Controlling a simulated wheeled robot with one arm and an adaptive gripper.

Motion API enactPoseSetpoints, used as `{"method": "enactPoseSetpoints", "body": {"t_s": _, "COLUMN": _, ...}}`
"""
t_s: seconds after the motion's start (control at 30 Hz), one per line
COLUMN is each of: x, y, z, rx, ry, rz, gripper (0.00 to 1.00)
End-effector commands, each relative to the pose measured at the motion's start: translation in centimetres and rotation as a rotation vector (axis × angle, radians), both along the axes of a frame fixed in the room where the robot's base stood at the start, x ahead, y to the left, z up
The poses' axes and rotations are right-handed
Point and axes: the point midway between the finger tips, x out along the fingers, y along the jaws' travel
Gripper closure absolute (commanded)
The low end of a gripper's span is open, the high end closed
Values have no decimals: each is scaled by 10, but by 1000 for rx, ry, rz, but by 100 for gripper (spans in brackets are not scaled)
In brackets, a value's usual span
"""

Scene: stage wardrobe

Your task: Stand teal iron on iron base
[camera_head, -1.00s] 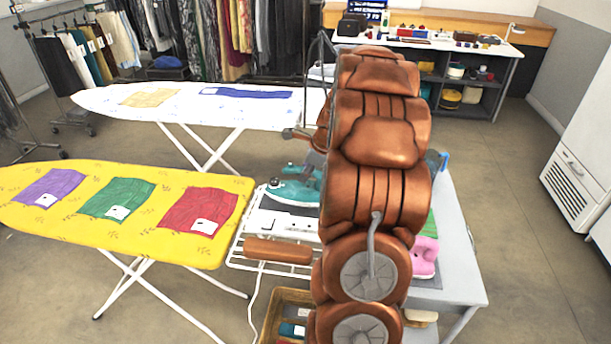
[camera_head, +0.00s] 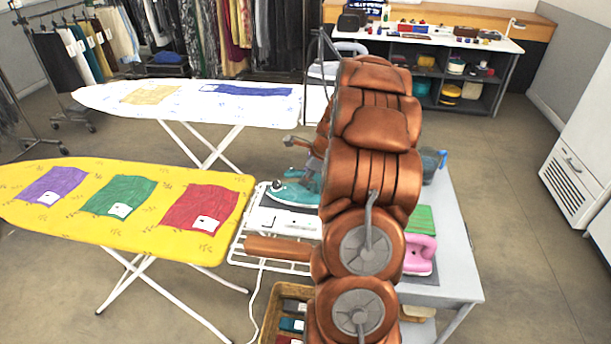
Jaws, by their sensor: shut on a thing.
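The teal iron (camera_head: 296,191) lies at the centre, at the right end of the yellow ironing board, over a dark grey pad. My gripper (camera_head: 309,172) is above it, shut on its upper part; my copper-coloured arm hides the iron's right side and most of the fingers. The iron looks roughly level; I cannot tell whether it touches the pad. A white base unit (camera_head: 283,222), which looks like the iron base, sits just in front of it on a white wire rack.
The yellow ironing board (camera_head: 120,245) with coloured cloths is at left. A white ironing board (camera_head: 180,110) stands behind. A pink iron (camera_head: 420,250) and a green pad are on the grey table (camera_head: 455,245) right of my arm. A crate (camera_head: 272,318) is below.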

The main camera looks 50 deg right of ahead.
Motion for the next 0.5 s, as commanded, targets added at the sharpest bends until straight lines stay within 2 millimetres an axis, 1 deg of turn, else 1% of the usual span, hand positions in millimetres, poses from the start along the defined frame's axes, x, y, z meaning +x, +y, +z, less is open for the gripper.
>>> {"method": "enactPoseSetpoints", "body": {"t_s": 0.07, "x": 0, "y": 0, "z": -1, "rx": -1, "ry": -1, "rz": 0, "gripper": 100}}
{"method": "enactPoseSetpoints", "body": {"t_s": 0.1, "x": 0, "y": 0, "z": -2, "rx": 0, "ry": 0, "rz": 1, "gripper": 74}}
{"method": "enactPoseSetpoints", "body": {"t_s": 0.3, "x": 0, "y": 0, "z": -2, "rx": 0, "ry": 0, "rz": 0, "gripper": 53}}
{"method": "enactPoseSetpoints", "body": {"t_s": 0.33, "x": 0, "y": 0, "z": -2, "rx": 0, "ry": 0, "rz": 0, "gripper": 51}}
{"method": "enactPoseSetpoints", "body": {"t_s": 0.5, "x": 0, "y": 0, "z": -2, "rx": 1, "ry": 1, "rz": 0, "gripper": 51}}
